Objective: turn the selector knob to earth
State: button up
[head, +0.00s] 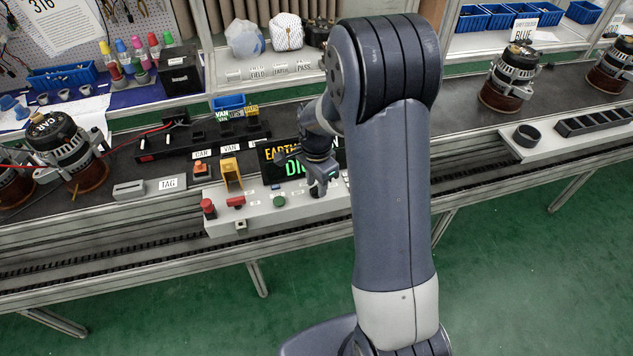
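The selector knob cannot be made out for certain; the part of the control panel under my gripper is covered. The white control panel (300,212) lies along the front of the bench. A black display (268,156) behind it shows yellow letters starting "EARTH" and green letters starting "DI"; my arm hides the rest. My gripper (319,190) points down over the right part of the panel, just in front of the display. Its fingers are small and dark here, and I cannot tell their gap or whether they touch anything.
An alternator (62,150) stands left, another (511,78) right. My arm covers the panel's right end.

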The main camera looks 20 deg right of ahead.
aim_at(316, 187)
notch_tip(316, 187, up, 11)
jog(key=shift+f, duration=0.15)
dwell(0.4)
notch_tip(316, 187, down, 11)
jog(key=shift+r, duration=0.1)
dwell(0.5)
